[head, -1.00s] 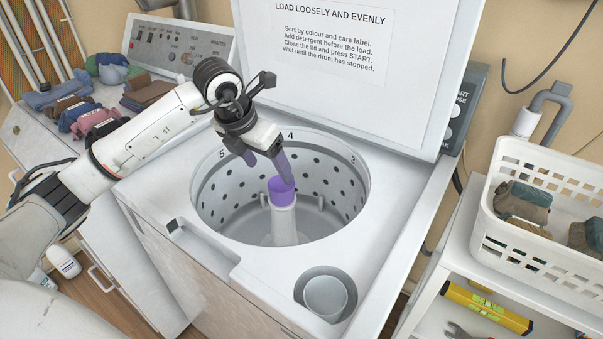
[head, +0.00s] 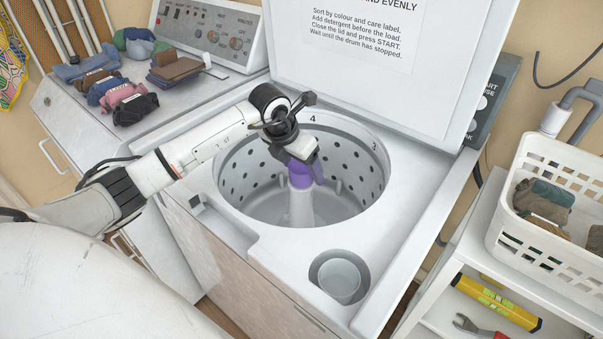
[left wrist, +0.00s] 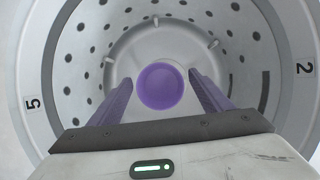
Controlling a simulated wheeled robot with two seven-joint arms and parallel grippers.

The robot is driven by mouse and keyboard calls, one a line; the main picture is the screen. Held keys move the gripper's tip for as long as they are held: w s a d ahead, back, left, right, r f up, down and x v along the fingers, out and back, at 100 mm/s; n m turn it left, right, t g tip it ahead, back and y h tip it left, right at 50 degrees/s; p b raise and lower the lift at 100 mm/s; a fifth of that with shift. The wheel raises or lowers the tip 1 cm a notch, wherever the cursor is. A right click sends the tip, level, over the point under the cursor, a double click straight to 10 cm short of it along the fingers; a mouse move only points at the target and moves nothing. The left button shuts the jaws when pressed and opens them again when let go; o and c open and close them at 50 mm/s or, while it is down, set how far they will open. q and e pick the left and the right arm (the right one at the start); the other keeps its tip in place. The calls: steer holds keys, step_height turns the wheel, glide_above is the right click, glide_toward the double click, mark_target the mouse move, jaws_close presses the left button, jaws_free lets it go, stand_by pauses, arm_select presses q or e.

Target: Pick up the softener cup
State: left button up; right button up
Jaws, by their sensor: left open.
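The purple softener cup (head: 301,181) sits on top of the pale central post (head: 301,209) inside the open washer drum. In the left wrist view the round purple cup (left wrist: 160,87) lies between the two fingers, with a gap showing on each side. My left gripper (head: 305,178) points down at the cup, open, with purple fingers. Its head hides part of the cup in the head view. I cannot tell exactly how far down the fingertips reach beside it. My right gripper is not in view.
The drum's rim (head: 228,205) surrounds the post, and the raised lid (head: 400,90) stands behind. A pale cup (head: 339,281) sits in a round well at the front right. A white basket (head: 545,255) with folded cloths stands right. Folded clothes (head: 131,105) lie at left.

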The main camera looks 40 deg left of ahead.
arm_select(q)
steer(key=c, duration=1.1)
